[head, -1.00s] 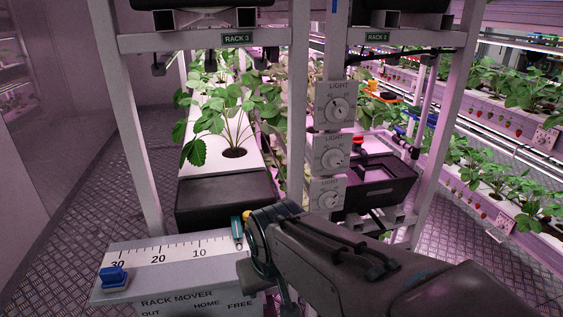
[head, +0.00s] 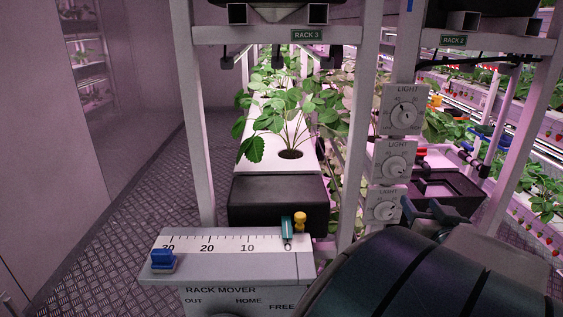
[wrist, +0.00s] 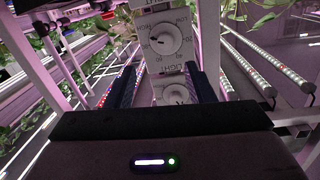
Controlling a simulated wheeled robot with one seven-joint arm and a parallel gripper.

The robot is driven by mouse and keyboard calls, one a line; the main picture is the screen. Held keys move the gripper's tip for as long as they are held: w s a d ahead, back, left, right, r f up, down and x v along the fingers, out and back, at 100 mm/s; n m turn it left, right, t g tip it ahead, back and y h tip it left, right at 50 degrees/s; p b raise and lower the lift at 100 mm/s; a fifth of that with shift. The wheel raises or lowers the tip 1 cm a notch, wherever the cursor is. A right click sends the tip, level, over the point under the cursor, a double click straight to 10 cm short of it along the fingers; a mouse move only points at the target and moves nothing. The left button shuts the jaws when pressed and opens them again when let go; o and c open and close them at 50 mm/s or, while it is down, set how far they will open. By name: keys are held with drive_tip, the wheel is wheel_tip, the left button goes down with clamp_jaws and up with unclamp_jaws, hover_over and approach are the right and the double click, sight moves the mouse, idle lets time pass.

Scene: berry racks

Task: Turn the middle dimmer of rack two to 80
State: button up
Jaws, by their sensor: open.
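Three white LIGHT dimmers are stacked on a post beside the RACK 2 sign (head: 453,40) in the head view. They are the top dimmer (head: 403,113), the middle dimmer (head: 395,165) and the bottom dimmer (head: 386,208). My gripper (head: 428,210) is near the bottom dimmer, its far end partly hidden by my arm. In the wrist view my gripper (wrist: 163,88) is open, with its dark fingers on either side of a partly hidden dimmer knob (wrist: 174,95). Another dimmer knob (wrist: 165,39) shows whole above it. I cannot tell which dimmers these two are, or whether the fingers touch.
A RACK MOVER box (head: 230,265) with a scale and blue slider (head: 162,259) stands at front left. Behind it are a black box (head: 278,205) and a strawberry plant (head: 288,115) under the RACK 3 sign (head: 307,35). Open floor (head: 130,190) lies left.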

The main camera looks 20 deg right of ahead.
sight(397, 172)
drive_tip(key=shift+t+y, duration=0.4)
drive_tip(key=p+x, duration=0.4)
drive_tip(key=x, duration=0.8)
drive_tip(key=shift+w+d+r, duration=0.1)
drive_tip(key=shift+w+r, duration=0.05)
drive_tip(key=shift+w, duration=0.2)
drive_tip(key=c, duration=1)
drive_tip(key=shift+n, duration=0.3)
